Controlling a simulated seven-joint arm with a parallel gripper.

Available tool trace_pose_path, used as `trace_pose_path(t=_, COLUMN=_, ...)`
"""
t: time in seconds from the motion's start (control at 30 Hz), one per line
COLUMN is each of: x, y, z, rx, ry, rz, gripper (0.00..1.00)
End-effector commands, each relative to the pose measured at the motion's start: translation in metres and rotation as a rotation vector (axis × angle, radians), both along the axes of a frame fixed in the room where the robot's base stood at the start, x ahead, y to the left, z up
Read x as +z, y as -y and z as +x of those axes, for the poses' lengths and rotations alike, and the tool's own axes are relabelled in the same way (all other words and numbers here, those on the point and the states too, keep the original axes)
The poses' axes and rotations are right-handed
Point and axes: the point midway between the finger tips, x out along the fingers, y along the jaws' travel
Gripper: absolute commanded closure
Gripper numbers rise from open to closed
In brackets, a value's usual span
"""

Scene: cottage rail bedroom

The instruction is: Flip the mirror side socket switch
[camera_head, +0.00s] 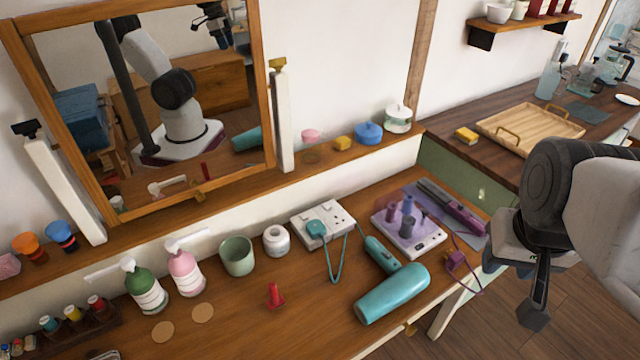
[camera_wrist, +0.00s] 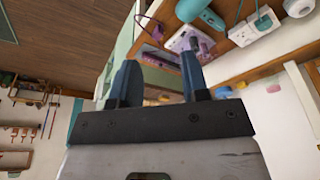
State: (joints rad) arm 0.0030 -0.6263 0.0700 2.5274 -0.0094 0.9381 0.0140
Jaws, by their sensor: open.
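A white double socket (camera_head: 338,218) lies on the wooden dressing table below the mirror (camera_head: 190,95). A teal plug (camera_head: 316,229) sits on its left half, and a teal cord loops down from it. The socket's switches are too small to tell their positions. The socket also shows upside down at the top of the wrist view (camera_wrist: 262,27). My gripper (camera_head: 515,285) is at the right in the head view, off the table's right end and well apart from the socket. In the wrist view its two dark blue fingers (camera_wrist: 158,80) are apart with nothing between them.
A teal hair dryer (camera_head: 393,293), a purple-topped white unit (camera_head: 425,242) with dark pegs, a purple straightener (camera_head: 452,206) and a purple plug (camera_head: 456,260) lie between socket and gripper. A white jar (camera_head: 276,240) stands left of the socket. A red cone (camera_head: 274,295) stands in front.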

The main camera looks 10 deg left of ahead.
Motion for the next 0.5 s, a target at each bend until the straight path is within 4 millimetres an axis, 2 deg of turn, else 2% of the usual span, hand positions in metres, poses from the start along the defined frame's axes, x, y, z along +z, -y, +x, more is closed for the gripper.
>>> trace_pose_path(t=0.03, x=0.0, y=-0.001, z=0.003, rx=0.005, ry=-0.001, rz=0.001, gripper=0.66)
trace_pose_path(t=0.27, x=0.0, y=-0.012, z=0.025, rx=0.053, ry=-0.003, rz=0.002, gripper=1.0)
trace_pose_path(t=0.5, x=-0.001, y=-0.033, z=0.063, rx=0.131, ry=-0.004, rz=0.005, gripper=1.0)
